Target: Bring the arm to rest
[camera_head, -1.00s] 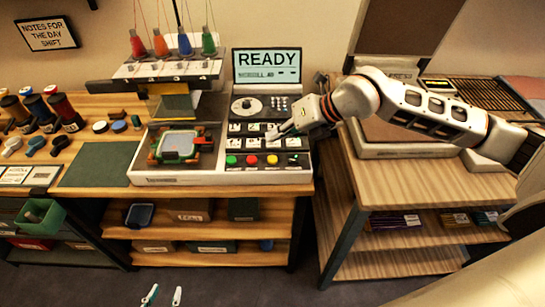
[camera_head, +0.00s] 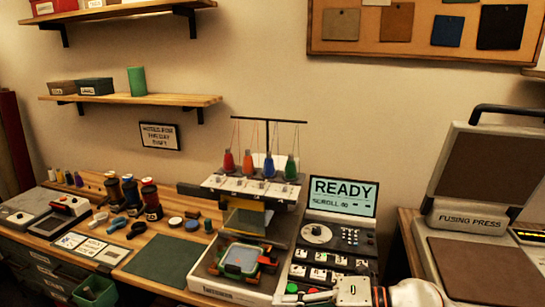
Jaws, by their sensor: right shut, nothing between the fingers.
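My right gripper (camera_head: 300,298) is at the bottom edge of the head view, shut and empty. Its arm comes in from the lower right. The fingers show at the front of the control panel (camera_head: 330,257), by the green and red buttons, and partly cover that row. I cannot tell whether they touch the panel. The screen (camera_head: 343,196) behind the panel reads READY. My left gripper is not in view.
An embroidery machine (camera_head: 252,190) with several thread cones stands left of the panel. A fusing press (camera_head: 470,220) is at the right. A green mat (camera_head: 163,262) lies bare at the left. Thread spools (camera_head: 130,190) and shelves (camera_head: 130,100) are farther left.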

